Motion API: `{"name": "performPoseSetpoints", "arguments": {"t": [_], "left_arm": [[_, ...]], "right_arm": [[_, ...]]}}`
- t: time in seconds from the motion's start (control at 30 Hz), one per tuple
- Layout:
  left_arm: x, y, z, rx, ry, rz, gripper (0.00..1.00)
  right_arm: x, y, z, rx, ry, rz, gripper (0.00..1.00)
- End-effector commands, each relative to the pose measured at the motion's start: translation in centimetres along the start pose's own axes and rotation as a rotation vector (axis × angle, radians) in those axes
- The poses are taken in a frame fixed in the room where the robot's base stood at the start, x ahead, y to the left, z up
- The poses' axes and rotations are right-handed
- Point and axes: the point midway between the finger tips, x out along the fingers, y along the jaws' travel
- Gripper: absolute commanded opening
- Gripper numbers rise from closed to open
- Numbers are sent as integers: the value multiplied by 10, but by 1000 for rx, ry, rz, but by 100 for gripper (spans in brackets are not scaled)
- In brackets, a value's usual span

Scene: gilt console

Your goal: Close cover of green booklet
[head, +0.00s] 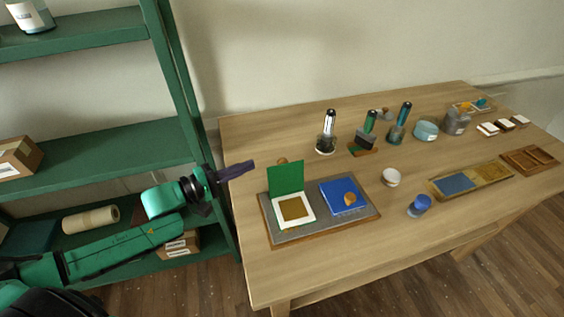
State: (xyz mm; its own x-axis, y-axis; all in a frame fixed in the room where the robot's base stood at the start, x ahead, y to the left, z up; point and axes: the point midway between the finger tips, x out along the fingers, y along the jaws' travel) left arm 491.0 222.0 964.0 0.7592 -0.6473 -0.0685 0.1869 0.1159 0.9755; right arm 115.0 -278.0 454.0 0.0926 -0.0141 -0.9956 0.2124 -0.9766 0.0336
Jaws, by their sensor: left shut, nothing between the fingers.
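The green booklet stands open on a grey board (325,222) with a wooden rim, at the left end of the table. Its green cover (286,178) is raised upright at the back edge, and its white page (279,212) with a gold-brown square faces up. My left gripper (250,163) is shut and empty, in the air to the left of the raised cover and apart from it. My right gripper does not show.
A blue booklet (344,195) with a round brown piece on it lies on the same board. A white jar (391,177), a blue-lidded jar (419,206) and several tools in holders (326,134) stand to the right and behind. A green shelf (100,157) is at the left.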

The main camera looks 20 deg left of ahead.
Motion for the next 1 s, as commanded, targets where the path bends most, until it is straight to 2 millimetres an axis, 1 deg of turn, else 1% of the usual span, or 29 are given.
{"name": "performPoseSetpoints", "arguments": {"t": [0.1,0.23,0.33,0.57,0.6,0.7,0.8,0.9,1.0], "left_arm": [[19,1,-1,6,1,5,0],[41,2,-1,6,1,6,0],[56,2,-2,5,4,4,0],[88,2,-1,6,4,2,0],[91,2,2,3,2,-1,0],[84,2,16,1,2,-2,0],[80,2,27,1,2,-3,0],[77,1,35,3,2,-1,0],[76,0,37,4,4,-1,0]], "right_arm": [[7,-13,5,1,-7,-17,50],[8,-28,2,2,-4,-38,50],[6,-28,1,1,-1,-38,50],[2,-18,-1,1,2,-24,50],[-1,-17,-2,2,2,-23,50],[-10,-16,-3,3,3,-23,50],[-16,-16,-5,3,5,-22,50],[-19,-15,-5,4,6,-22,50],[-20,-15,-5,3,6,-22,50]]}}
